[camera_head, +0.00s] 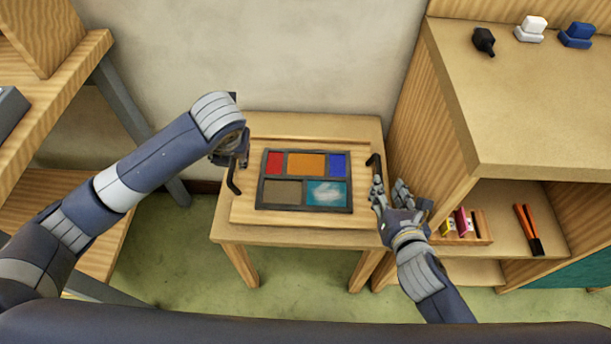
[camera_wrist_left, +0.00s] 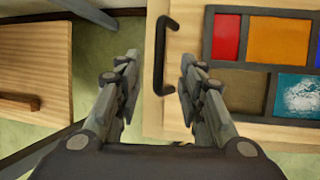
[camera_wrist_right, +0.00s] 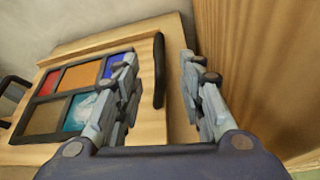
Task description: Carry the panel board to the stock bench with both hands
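The panel board (camera_head: 245,212) is a flat wooden board on a low wooden table (camera_head: 350,124). It carries a dark-framed panel (camera_head: 308,179) with red, orange, blue and mottled teal panes and a brown field. A black handle stands at each side. My left gripper (camera_wrist_left: 160,66) is open, with the left handle (camera_wrist_left: 163,55) in line between its fingertips. My right gripper (camera_wrist_right: 158,62) is open, with the right handle (camera_wrist_right: 159,72) between its fingers in view. Neither gripper is closed on its handle. Which bench is the stock bench I cannot tell.
A wooden shelf unit (camera_head: 540,110) stands close at the right, with small black, white and blue items on top and a small rack (camera_head: 468,228) inside. A wooden bench (camera_head: 60,85) with metal legs stands at the left. A wall is behind the table; green floor shows in front.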

